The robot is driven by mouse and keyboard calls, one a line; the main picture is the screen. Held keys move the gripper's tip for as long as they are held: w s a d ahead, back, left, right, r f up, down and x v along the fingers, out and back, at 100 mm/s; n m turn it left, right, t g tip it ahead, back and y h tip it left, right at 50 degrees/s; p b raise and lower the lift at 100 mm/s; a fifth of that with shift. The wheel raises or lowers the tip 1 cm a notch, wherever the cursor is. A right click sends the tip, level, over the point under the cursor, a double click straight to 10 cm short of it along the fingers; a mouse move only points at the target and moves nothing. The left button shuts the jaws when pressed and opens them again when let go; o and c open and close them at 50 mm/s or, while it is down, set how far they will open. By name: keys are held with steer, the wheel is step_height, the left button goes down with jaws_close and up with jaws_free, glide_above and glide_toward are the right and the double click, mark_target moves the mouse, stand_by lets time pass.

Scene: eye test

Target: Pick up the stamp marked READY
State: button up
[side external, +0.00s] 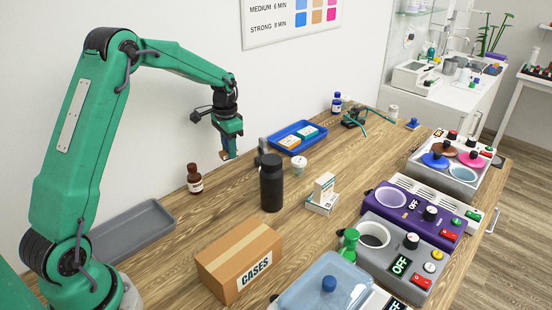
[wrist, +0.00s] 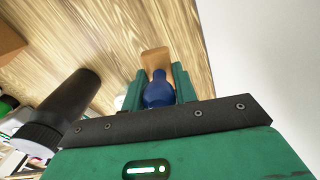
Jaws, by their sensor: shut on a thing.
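My gripper (side external: 228,146) hangs in the air above the back left part of the wooden table in the side view. In the wrist view, my gripper (wrist: 161,82) is shut on a stamp with a rounded dark blue handle (wrist: 158,95) and a tan, wood-coloured base (wrist: 155,59). The fingers stand on both sides of the handle. In the side view, only a small tan bit of the stamp (side external: 226,155) shows below the fingers. No marking on it can be read, so I cannot tell whether it says READY.
A blue tray (side external: 276,131) with two flat, labelled items lies right of my gripper. A black bottle (side external: 271,184) stands nearer the camera, also close by in the wrist view (wrist: 68,102). A brown bottle (side external: 194,180), grey tray (side external: 130,233) and CASES carton (side external: 222,258) are around.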

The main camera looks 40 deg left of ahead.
steer(key=shift+r, duration=0.95)
